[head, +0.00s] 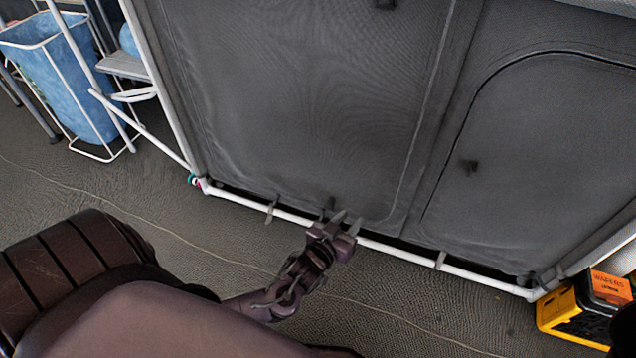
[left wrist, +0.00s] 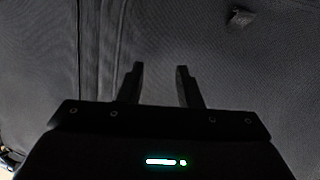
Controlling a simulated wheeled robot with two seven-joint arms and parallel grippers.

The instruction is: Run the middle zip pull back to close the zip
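A dark grey fabric wall (head: 300,90) with zip seams fills the upper part of the head view. A small dark tab (head: 330,203) hangs at its lower edge, close beside my left gripper (head: 348,219). I cannot tell for certain which is the middle zip pull. In the left wrist view my left gripper (left wrist: 160,68) is open with nothing between its fingers, and a dark tab (left wrist: 240,18) shows ahead to the right. My right gripper is not seen.
A white pole (head: 400,249) runs along the bottom of the fabric, with small straps around it. A blue bag in a white frame (head: 65,90) stands at the upper left. A yellow and black crate (head: 575,312) stands at the lower right. The grey floor in front is clear.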

